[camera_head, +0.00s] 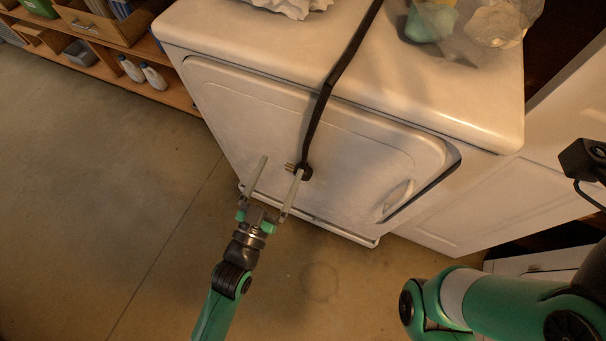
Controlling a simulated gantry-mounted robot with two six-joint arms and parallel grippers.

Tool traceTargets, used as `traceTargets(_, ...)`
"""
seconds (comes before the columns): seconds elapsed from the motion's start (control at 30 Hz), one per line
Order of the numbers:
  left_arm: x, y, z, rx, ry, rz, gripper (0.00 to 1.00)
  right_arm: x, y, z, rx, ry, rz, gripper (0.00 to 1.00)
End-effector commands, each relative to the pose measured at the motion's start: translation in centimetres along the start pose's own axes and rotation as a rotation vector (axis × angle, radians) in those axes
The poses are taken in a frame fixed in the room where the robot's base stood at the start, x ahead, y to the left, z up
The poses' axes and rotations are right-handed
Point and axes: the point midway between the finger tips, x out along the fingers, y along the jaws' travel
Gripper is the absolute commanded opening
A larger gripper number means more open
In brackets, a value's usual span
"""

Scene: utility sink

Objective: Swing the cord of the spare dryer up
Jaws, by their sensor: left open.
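The spare dryer (351,115) is a white machine with a door on its front. Its black cord (322,100) runs over the top edge and hangs down the front, ending in a plug (304,172) with prongs pointing left. My left gripper (281,165) is open in front of the dryer door. The plug lies close to its right fingertip; I cannot tell whether they touch. The gap between the fingers looks empty. My right arm (500,300) enters at the lower right; its gripper is out of view.
Crumpled white cloth or paper (290,6) and a clear bag (468,25) sit on the dryer top. A wooden shelf (110,65) with boxes and white bottles (153,76) stands at upper left. A white cabinet (500,200) adjoins on the right. The concrete floor (90,190) at left is clear.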

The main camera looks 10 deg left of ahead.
Motion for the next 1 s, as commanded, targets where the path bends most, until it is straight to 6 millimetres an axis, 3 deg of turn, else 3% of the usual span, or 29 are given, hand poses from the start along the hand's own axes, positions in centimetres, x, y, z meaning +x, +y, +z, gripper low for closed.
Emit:
traceTargets(0.03,-2.0,0.5,6.8,-0.002,-0.051,0.011,0.93,-3.4,0.0,3.1,0.0,0.0,0.0,0.5)
traceTargets(0.1,-3.8,1.1,10.9,-0.003,-0.097,0.023,0.93,-5.0,0.0,4.7,0.0,0.0,0.0,0.5)
traceTargets(0.2,-5.3,1.6,14.1,-0.004,-0.13,0.034,0.93,-6.5,-0.1,5.9,0.001,0.001,-0.001,0.5)
traceTargets(0.3,-5.6,1.8,14.9,-0.004,-0.136,0.04,0.93,-6.9,-0.1,6.3,0.001,0.001,-0.001,0.5)
traceTargets(0.57,-4.8,1.9,14.5,-0.003,-0.131,0.041,0.93,-6.7,0.0,6.2,0.0,0.001,0.0,0.5)
traceTargets(1.0,3.9,2.2,15.9,-0.003,-0.13,0.041,0.93,-8.9,-0.1,8.2,0.0,0.0,0.0,0.5)
